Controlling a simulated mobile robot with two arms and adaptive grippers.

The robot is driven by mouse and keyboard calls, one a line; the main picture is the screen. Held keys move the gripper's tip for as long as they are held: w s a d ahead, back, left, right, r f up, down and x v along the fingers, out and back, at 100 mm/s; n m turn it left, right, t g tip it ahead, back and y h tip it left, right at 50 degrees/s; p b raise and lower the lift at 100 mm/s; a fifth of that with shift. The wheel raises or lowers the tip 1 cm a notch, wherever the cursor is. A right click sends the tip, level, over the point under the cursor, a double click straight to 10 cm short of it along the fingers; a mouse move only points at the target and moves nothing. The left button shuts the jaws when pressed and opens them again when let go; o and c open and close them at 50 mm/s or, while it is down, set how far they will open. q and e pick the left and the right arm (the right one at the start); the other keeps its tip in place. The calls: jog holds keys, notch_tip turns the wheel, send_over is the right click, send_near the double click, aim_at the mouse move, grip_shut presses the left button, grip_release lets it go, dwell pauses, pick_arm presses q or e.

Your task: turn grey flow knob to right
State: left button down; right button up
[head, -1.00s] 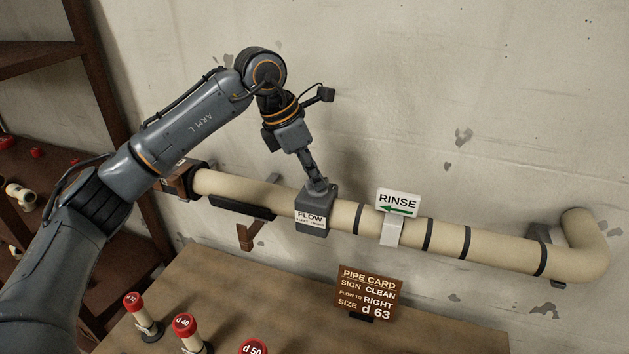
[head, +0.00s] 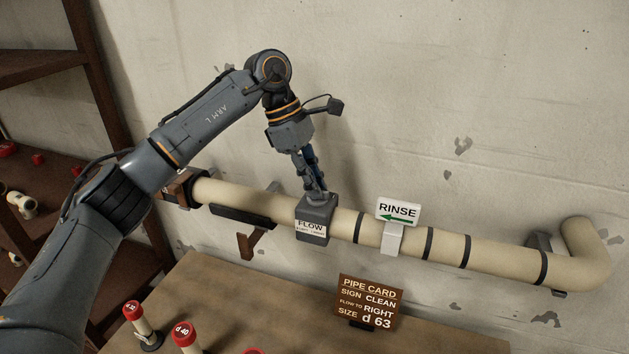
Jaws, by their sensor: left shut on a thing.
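My left gripper (head: 316,190) points down at the top of the grey flow box (head: 316,218) on the beige pipe. It is shut on the grey flow knob, which is mostly hidden between its fingers. The brown pipe card (head: 367,302) on the table reads sign clean, flow to right, size d 63. My right gripper is not in view.
The beige pipe (head: 480,252) runs along the wall. A white RINSE sign (head: 398,211) with a green left arrow sits on it, right of the flow box. Red-capped pieces (head: 184,335) stand at the front of the table (head: 250,310). A brown shelf (head: 110,60) is at left.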

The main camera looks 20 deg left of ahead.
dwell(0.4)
pick_arm(q)
jog(key=c, duration=1.4)
grip_release()
jog(key=v, duration=1.2)
jog(key=shift+r, duration=0.1)
